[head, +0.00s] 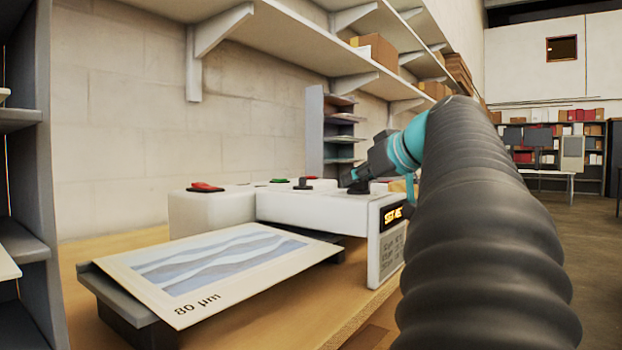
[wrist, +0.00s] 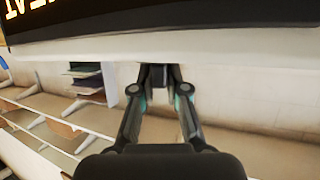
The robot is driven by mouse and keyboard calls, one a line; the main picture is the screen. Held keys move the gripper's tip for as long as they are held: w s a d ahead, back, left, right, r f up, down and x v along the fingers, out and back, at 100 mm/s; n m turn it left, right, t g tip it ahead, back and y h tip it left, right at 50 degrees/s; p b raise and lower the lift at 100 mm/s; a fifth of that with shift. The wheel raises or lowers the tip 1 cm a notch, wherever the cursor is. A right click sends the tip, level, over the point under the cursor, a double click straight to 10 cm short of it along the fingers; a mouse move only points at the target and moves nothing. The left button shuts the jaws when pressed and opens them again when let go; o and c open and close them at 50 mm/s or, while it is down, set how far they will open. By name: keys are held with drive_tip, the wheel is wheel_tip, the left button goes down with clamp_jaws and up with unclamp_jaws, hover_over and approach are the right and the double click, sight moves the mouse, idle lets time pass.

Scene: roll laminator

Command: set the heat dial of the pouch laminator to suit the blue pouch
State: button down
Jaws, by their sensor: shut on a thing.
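The white pouch laminator (head: 215,212) stands on a wooden bench. An orange-lit display (head: 393,216) on its right end reads "SET" and a partly hidden number; part of a lit display also shows in the wrist view (wrist: 22,12). A pouch (head: 185,300) with a blue wave picture, marked "80 µm", lies on the dark feed tray (head: 112,300). My gripper (head: 357,184) is on the laminator's top near the display end. In the wrist view my gripper (wrist: 159,82) is shut on a dark dial (wrist: 158,74). The dial's markings are hidden.
A red button (head: 205,187), a green button (head: 279,181) and a second dark knob (head: 302,184) sit on the laminator's top. A grey shelf rack (head: 316,135) stands behind. Wall shelves (head: 300,62) hang above. My arm hides the bench's right side.

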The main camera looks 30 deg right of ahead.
drive_tip(key=shift+m+h, duration=0.3)
drive_tip(key=shift+h, duration=0.1)
drive_tip(key=shift+m+h+b, duration=0.35)
drive_tip(key=shift+m+h, duration=0.15)
drive_tip(key=shift+r+m+g+h, duration=0.1)
drive_tip(key=shift+m+g+h, duration=0.2)
drive_tip(key=shift+m+h, duration=0.8)
drive_tip(key=shift+m+g+h+p, duration=0.8)
drive_tip(key=shift+m+h, duration=0.3)
drive_tip(key=shift+h, duration=0.4)
drive_tip(key=shift+d, duration=0.1)
drive_tip(key=shift+m+g+h+p, duration=0.3)
drive_tip(key=shift+m+h+p, duration=0.05)
drive_tip(key=shift+m+h, duration=0.4)
drive_tip(key=shift+d, duration=0.1)
drive_tip(key=c, duration=1.2)
unclamp_jaws()
